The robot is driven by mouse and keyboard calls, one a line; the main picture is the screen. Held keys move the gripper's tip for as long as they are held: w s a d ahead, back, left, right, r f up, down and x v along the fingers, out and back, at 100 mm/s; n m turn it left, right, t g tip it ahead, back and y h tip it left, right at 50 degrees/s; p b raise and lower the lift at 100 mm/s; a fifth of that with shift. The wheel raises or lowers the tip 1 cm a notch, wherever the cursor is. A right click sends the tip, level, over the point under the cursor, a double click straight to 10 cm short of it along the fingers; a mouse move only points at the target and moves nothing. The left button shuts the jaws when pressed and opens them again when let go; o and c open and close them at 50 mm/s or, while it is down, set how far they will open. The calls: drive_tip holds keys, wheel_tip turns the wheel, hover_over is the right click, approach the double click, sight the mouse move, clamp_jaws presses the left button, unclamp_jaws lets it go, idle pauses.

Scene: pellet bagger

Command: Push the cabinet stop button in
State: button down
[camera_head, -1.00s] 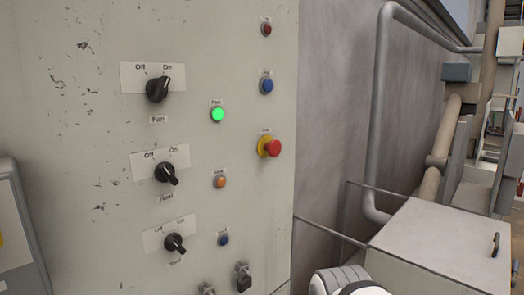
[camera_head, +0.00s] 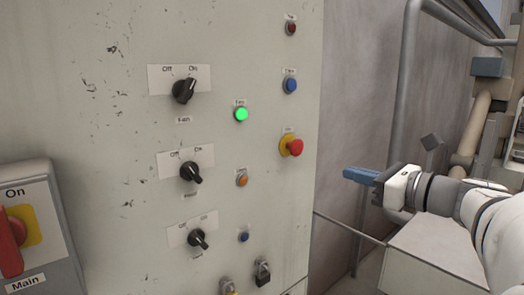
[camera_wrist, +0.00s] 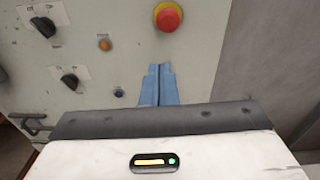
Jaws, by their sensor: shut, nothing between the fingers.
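The cabinet stop button (camera_head: 294,147) is a red mushroom head on a yellow collar, near the right edge of the pale cabinet face (camera_head: 120,150). It also shows at the top of the wrist view (camera_wrist: 168,17), just beyond the fingertips. My gripper (camera_head: 346,173) has blue fingers and is shut and empty. In the head view it is to the right of the button and a little lower, pointing left, apart from it. In the wrist view the shut fingers (camera_wrist: 158,68) point up toward the cabinet, below the button.
A grey main switch box (camera_head: 40,225) stands at left. A large pipe (camera_head: 405,100) and a grey box (camera_head: 430,262) are at right.

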sight(299, 149)
drive_tip(key=shift+w+d+r+m+t, duration=0.1)
drive_tip(key=shift+d+r+m+t, duration=0.3)
drive_tip(key=shift+d+r+m, duration=0.25)
drive_tip(key=shift+w+a, duration=0.1)
drive_tip(key=shift+a, duration=0.1)
drive_tip(key=p+x, duration=0.3)
drive_tip(key=x, duration=1)
drive_tip(key=shift+w+a+f, duration=0.1)
drive_tip(key=shift+w+a, duration=0.1)
drive_tip(key=shift+w, duration=0.15)
